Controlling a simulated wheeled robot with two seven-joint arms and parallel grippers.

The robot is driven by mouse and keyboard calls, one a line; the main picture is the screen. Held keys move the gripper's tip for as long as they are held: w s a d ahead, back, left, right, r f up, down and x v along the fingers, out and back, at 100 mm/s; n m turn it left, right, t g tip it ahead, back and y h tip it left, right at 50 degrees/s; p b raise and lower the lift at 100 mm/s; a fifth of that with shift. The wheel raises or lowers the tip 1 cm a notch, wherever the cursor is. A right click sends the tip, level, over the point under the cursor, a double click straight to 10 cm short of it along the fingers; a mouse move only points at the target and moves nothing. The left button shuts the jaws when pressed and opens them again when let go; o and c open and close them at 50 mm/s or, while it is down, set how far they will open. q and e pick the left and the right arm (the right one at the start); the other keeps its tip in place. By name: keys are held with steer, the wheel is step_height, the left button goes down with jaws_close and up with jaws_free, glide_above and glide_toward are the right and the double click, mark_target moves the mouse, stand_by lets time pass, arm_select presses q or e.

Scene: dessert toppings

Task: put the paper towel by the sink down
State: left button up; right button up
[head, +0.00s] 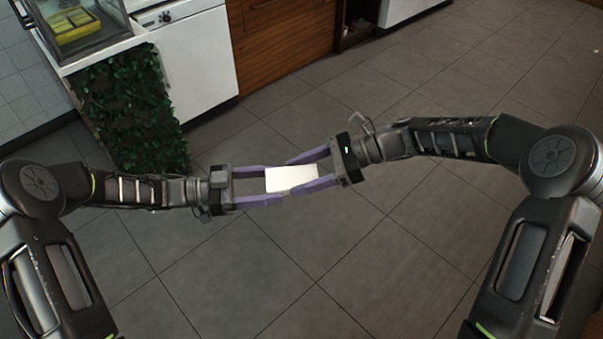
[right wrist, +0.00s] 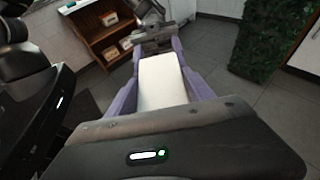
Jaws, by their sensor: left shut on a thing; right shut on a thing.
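A white paper towel (head: 291,179) is held in the air between my two grippers, above the tiled floor. My left gripper (head: 272,184) comes in from the left, and its purple fingers reach the towel. My right gripper (head: 280,179) comes in from the right, and its fingers lie along the towel's sides. Both are shut on the towel. In the right wrist view the towel (right wrist: 163,82) lies between the purple fingers, with the left gripper facing it at the far end. No sink shows in either view.
A white counter (head: 110,45) with a glass case holding yellow things (head: 72,27) stands at the upper left. A leafy green panel (head: 130,110), a white appliance (head: 192,60) and wooden cabinets (head: 285,35) stand below and beside it. The grey floor (head: 430,240) is clear. A wooden shelf (right wrist: 110,28) holds small boxes.

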arm_select(q)
steer(key=o, duration=1.4)
steer(key=shift+a, duration=0.15)
steer(key=a, duration=1.1)
steer(key=shift+s+a, duration=0.35)
steer(key=shift+s, duration=0.05)
steer(key=w+d+r+n+t, duration=0.2)
steer(key=w+d+n+t, duration=0.35)
steer(key=w, duration=0.25)
steer(key=s+d+f+n+t+y, duration=0.1)
steer(key=d+f+n+t+y, duration=0.1)
steer(key=f+n+y, duration=0.45)
steer(key=s+d+f+n+t+y, duration=0.1)
steer(key=s+d+f+n+y, duration=0.15)
steer(key=f, duration=0.65)
steer(key=s+f+n+g+y, duration=0.2)
steer(key=s+f+g, duration=0.2)
steer(key=s, duration=0.9)
steer(key=s+f+n+g+y, duration=0.2)
steer(key=s+f+g, duration=0.3)
steer(key=s+f, duration=0.6)
steer(key=s+a, duration=0.1)
steer(key=s, duration=0.2)
steer(key=shift+y, duration=0.4)
